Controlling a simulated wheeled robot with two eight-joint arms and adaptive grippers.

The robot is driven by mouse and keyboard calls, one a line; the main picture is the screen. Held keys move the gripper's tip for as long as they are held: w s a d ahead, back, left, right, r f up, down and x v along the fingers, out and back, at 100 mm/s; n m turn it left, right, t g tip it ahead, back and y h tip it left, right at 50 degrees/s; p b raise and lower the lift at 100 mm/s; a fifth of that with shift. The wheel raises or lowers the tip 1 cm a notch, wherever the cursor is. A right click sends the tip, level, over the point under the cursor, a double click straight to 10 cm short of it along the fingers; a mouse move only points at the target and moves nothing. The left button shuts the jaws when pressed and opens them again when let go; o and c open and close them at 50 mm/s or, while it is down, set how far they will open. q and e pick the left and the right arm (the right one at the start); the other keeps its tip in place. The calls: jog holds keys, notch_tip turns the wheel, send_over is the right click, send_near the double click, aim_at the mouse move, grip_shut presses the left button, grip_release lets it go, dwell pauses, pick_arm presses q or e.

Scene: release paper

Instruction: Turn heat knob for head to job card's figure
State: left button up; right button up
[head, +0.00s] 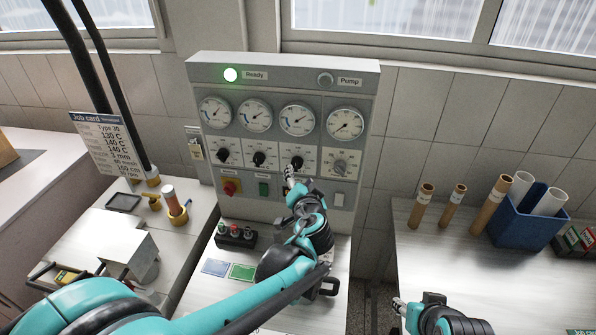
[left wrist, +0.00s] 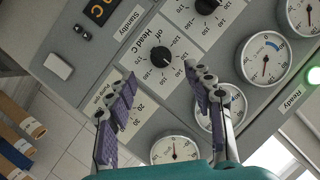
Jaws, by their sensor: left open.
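The control panel (head: 287,95) stands against the wall. Its black Head knob (head: 297,162) is third in the knob row and also shows in the left wrist view (left wrist: 161,57), inside a printed scale with "off" and figures from about 120 to 160. Its exact setting is too small to read. My left gripper (head: 289,176) is open just below and in front of this knob; in the left wrist view the fingers (left wrist: 165,88) are spread, nothing between them. The job card (head: 103,143) at left lists Type 30, 130 C, 140 C, 140 C; lower lines are blurred. My right gripper (head: 399,306) is at lower right.
Two other black knobs (head: 222,155) (head: 259,158) and the grey pump knob (head: 341,167) flank the Head knob. Gauges (head: 297,119) sit above; a red switch (head: 231,187) and green switch (head: 264,187) below. The green Ready lamp (head: 231,74) is lit. Cardboard tubes (head: 491,205) stand at right.

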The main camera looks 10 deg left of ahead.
pick_arm(q)
jog(key=v, duration=0.4)
jog(key=shift+s, duration=0.1)
jog(key=s+a+f+n+g+b, duration=0.35)
jog(key=s+a+f+b, duration=0.35)
jog(key=s+a+f, duration=0.3)
jog(key=s+d+f+g+h+b, duration=0.1)
jog(key=s+f+g+h+b, duration=0.1)
jog(key=s+f, duration=0.4)
jog(key=s+d+f+n+g+h+b, duration=0.1)
jog(key=s+f+g+h+b, duration=0.1)
jog(key=s+f+b, duration=0.2)
jog(key=s+f, duration=0.3)
jog(key=shift+d, duration=0.3)
